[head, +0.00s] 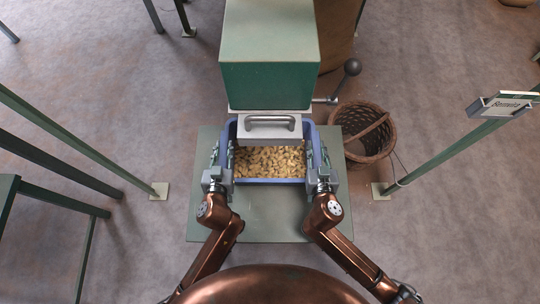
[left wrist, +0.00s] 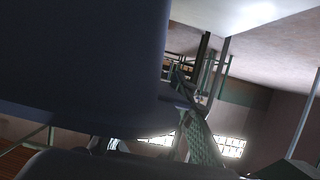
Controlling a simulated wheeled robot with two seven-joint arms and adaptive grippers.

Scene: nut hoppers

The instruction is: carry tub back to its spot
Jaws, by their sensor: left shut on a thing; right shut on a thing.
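The blue tub (head: 268,182) is full of tan nuts (head: 270,161) and sits over the green base plate in front of the green hopper machine (head: 267,85). My left gripper (head: 217,160) is shut on the tub's left side, and my right gripper (head: 321,160) is shut on its right side. The tub's far end is partly hidden by the grey chute with its handle (head: 270,124). In the left wrist view the tub's dark wall (left wrist: 80,65) fills much of the picture. I cannot tell whether the tub touches the plate.
A woven basket (head: 372,137) stands on the floor right of the machine, near a lever with a dark ball (head: 352,67). Green frame legs (head: 60,160) stand at the left. The base plate (head: 270,222) is bare in front.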

